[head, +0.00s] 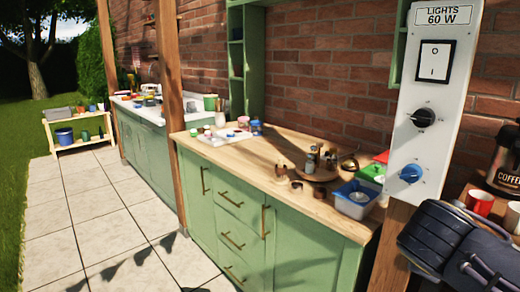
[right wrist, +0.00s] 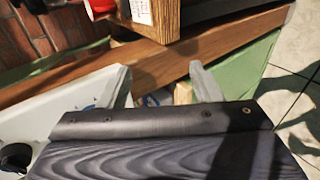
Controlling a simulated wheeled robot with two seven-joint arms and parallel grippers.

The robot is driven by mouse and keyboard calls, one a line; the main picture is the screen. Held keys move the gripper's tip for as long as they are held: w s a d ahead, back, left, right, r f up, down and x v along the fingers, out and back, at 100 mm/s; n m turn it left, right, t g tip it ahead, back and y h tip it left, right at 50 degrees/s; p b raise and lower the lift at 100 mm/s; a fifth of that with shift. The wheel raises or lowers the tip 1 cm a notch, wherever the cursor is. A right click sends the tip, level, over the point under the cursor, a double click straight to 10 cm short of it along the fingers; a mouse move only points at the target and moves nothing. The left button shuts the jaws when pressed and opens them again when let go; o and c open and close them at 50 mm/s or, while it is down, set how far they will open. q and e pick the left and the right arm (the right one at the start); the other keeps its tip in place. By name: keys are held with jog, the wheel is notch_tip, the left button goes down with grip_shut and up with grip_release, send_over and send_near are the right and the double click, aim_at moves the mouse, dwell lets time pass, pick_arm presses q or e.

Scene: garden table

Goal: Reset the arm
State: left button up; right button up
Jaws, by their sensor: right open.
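My right arm (head: 455,245) is dark and bulky at the lower right of the head view, close to the white switch panel (head: 440,130) and in front of part of the shelf with cups. My right gripper (right wrist: 160,80) shows in the right wrist view as two grey fingers set well apart, with nothing between them. A wooden beam lies just beyond the fingertips, and the white panel (right wrist: 35,115) is at the left edge of that view. My left gripper is not in view.
The panel carries a rocker switch (head: 434,61), a black knob (head: 423,117) and a blue knob (head: 411,173). A green cabinet with a wooden top (head: 245,157) holds jars, a blue-grey bin (head: 355,198) and a tray. Red (head: 480,203) and white mugs stand at right. The tiled floor at left is clear.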

jog(key=s+a+f+m+g+y, duration=0.1)
jog(key=s+a+f+m+y, duration=0.45)
jog(key=s+f, duration=0.3)
jog(key=s+a+f+m+g+y, duration=0.1)
jog(key=s+a+f+m+y, duration=0.4)
jog(key=s+f, duration=0.4)
notch_tip(320, 180, up, 16)
jog(key=w+a+p, duration=0.1)
jog(key=p, duration=1.5)
jog(key=shift+a+y+p, duration=0.2)
jog(key=shift+y+p, duration=0.15)
jog(key=shift+y, duration=0.1)
jog(key=shift+f, duration=0.1)
